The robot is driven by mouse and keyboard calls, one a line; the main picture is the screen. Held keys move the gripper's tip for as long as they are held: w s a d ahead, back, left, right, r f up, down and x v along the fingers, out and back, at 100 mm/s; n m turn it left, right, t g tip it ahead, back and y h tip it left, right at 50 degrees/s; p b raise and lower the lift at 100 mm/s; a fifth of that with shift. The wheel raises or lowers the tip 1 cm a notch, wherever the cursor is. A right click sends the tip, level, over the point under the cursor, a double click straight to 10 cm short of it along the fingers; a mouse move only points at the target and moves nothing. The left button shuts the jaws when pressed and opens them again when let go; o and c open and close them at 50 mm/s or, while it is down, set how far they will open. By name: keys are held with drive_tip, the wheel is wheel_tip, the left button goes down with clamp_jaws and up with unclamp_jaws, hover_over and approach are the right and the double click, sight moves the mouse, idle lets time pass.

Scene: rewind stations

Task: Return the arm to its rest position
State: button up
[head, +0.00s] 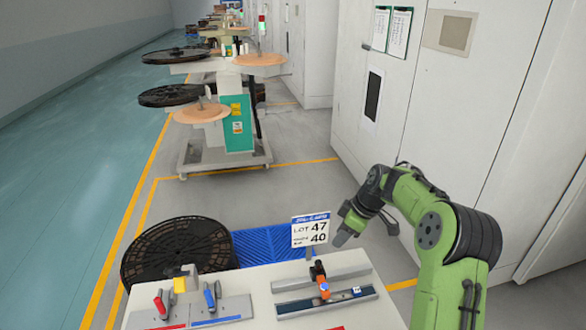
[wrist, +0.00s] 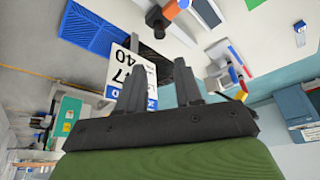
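My green arm (head: 440,245) rises at the right of the head view and bends over toward the bench. My gripper (head: 342,238) hangs beside the lot sign, above and behind the bench's far edge. In the wrist view my gripper (wrist: 160,78) shows two dark fingers standing apart with nothing between them. Part of the fingers is small and unclear in the head view.
The bench (head: 255,285) holds red and blue levers and a rail fixture (head: 325,290) with an orange-and-black piece. A lot sign (head: 310,231) stands close left of my gripper. A black reel (head: 178,250) and blue mat (head: 270,243) lie beyond. White cabinets (head: 440,110) stand right.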

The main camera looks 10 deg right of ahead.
drive_tip(key=s+a+r+m+h, duration=0.35)
drive_tip(key=s+a+r, duration=0.55)
drive_tip(key=s+r, duration=0.45)
drive_tip(key=s+a+f+m+t, duration=0.1)
drive_tip(key=s+m+t, duration=0.2)
drive_tip(key=s, duration=1.7)
drive_tip(key=m, duration=0.4)
drive_tip(key=shift+s+a, duration=0.15)
drive_tip(key=shift+a, duration=0.25)
drive_tip(key=shift+f, duration=0.1)
